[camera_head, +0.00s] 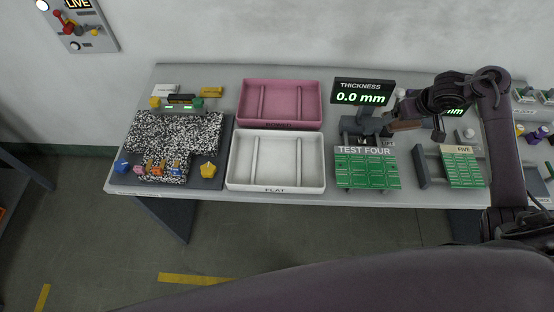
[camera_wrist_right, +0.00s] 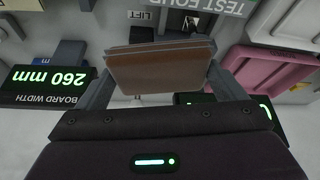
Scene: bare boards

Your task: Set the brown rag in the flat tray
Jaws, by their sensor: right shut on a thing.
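The brown rag (camera_wrist_right: 160,70) looks like a flat, layered brown piece between the two fingers of my right gripper (camera_wrist_right: 163,82) in the right wrist view. My right gripper is shut on it. In the head view the rag (camera_head: 405,126) shows as a small brown strip above the table, beside the thickness gauge. The flat tray (camera_head: 232,162) is white, labelled FLAT, at the front middle of the table, left of my right gripper. It is empty apart from two raised ribs. My left gripper is in neither view.
A pink tray (camera_head: 312,104) stands directly behind the flat tray. A thickness display (camera_head: 362,92) and a grey gauge (camera_head: 366,123) stand to the right. Green boards (camera_head: 366,170) lie at the front. A dark mat with a speckled cloth (camera_head: 175,135) and small coloured blocks is at left.

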